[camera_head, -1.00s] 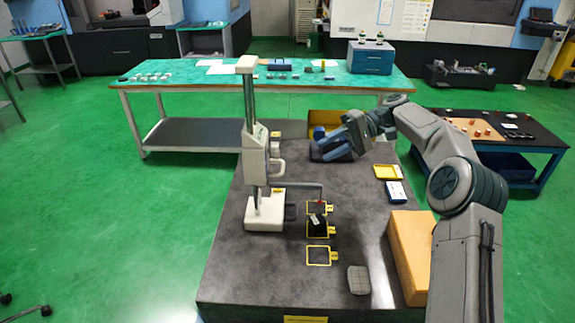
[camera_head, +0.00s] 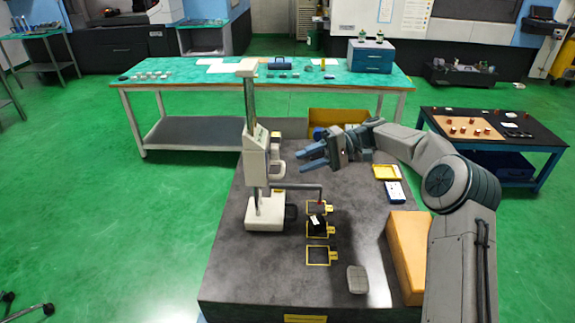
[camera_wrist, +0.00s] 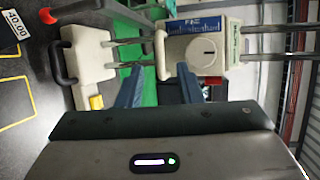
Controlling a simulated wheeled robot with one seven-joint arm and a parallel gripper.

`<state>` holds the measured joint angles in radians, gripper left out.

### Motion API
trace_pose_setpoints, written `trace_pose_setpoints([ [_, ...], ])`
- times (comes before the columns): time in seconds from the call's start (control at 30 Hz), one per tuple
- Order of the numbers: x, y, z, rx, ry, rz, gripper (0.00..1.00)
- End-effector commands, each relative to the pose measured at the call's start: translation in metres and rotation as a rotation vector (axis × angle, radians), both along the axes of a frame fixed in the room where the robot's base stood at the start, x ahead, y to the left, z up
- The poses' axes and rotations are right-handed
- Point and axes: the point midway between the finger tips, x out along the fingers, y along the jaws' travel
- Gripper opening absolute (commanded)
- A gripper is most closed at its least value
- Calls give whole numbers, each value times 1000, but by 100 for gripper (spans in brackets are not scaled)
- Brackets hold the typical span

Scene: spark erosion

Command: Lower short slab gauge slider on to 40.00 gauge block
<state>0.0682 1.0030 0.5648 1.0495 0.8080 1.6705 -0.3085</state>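The slab gauge's white slider (camera_head: 256,160) sits partway up its upright column, with a loop handle on its right side. A thin measuring arm (camera_head: 300,187) reaches right from it. The black gauge block (camera_head: 317,222) stands in a yellow square in front of that arm's end; I cannot tell the gap between them. The 40.00 label (camera_wrist: 14,30) shows at the wrist view's top left. My gripper (camera_head: 305,160) is open and empty, its blue fingers pointing left towards the slider handle. In the wrist view, the slider (camera_wrist: 207,50) lies beyond the spread fingers (camera_wrist: 160,88).
The gauge's white base (camera_head: 266,214) stands on the dark slab (camera_head: 250,270). An orange box (camera_head: 404,255) and a grey pad (camera_head: 357,279) lie at the front right. A yellow bin (camera_head: 345,118) stands behind my gripper. The slab's front left is clear.

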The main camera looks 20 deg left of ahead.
Motion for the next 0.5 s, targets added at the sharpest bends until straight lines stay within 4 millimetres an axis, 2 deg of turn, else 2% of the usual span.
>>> trace_pose_setpoints([
  [0.2, -22, 30, -6, -1, 1, 2, 32],
  [0.5, -32, 44, -11, 0, -2, -1, 32],
])
